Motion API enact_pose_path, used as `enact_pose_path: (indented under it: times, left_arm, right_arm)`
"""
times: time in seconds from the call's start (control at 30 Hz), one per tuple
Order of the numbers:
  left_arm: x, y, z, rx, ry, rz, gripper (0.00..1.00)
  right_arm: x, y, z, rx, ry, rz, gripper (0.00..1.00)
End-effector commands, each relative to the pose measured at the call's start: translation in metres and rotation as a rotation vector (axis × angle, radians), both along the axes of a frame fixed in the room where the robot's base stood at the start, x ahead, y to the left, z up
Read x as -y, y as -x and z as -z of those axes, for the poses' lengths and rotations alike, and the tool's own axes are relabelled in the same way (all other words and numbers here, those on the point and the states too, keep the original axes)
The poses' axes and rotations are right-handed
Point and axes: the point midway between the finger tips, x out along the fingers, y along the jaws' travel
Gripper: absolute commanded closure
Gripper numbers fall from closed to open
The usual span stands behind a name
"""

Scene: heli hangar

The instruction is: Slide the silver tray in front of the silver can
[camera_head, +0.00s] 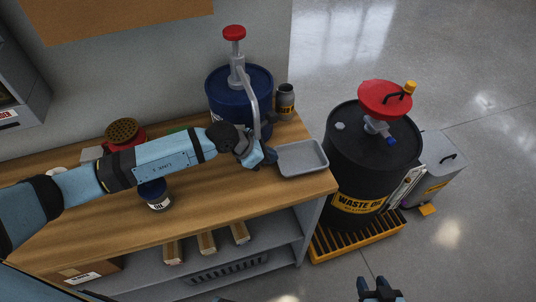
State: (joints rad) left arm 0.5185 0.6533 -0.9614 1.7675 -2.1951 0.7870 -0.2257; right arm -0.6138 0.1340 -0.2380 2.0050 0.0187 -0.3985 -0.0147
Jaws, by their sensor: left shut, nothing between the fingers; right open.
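The silver tray (303,172) is a shallow grey rectangular tray lying flat near the right end of the wooden workbench. The silver can (286,101) looks like the small dark grey can with a yellowish label, upright behind the tray and slightly left of its middle. My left gripper (268,156) is shut and empty at the tray's left edge; I cannot tell whether it touches. My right gripper (380,289) is open and empty at the bottom edge, low and right of the bench.
A blue drum (228,88) with a red-topped pump stands behind my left gripper. A small oil can (158,196) and a red item with a round perforated top (123,132) are on the bench at left. A black waste oil drum (350,150) stands right of the bench.

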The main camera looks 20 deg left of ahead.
Motion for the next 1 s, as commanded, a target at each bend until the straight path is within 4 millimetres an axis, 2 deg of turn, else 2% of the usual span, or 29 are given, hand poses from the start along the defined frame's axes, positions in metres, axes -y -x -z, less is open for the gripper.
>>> enact_pose_path:
  times: [0.17, 0.37, 0.5, 0.57, 0.8, 1.0]
  left_arm:
    - [-0.001, 0.002, 0.003, -0.006, -0.004, 0.000, 1.00]
    - [-0.015, 0.010, -0.015, 0.000, -0.002, -0.001, 1.00]
    - [-0.035, 0.022, -0.037, 0.001, -0.003, 0.000, 1.00]
    - [-0.049, 0.031, -0.032, -0.003, -0.005, -0.002, 1.00]
    - [-0.097, 0.062, -0.033, -0.001, -0.004, 0.000, 1.00]
    - [-0.124, 0.077, -0.034, 0.000, -0.002, -0.001, 1.00]
  right_arm:
    - [0.000, 0.000, 0.001, 0.000, 0.001, 0.001, 0.57]
    - [0.002, -0.001, 0.002, 0.000, 0.002, 0.003, 0.57]
    - [0.003, -0.001, 0.005, -0.003, 0.002, 0.005, 0.57]
    - [0.003, -0.001, 0.009, -0.005, 0.001, 0.006, 0.57]
    - [0.003, -0.002, 0.016, -0.015, -0.004, 0.008, 0.57]
    - [0.001, -0.004, 0.016, -0.012, -0.011, 0.011, 0.57]
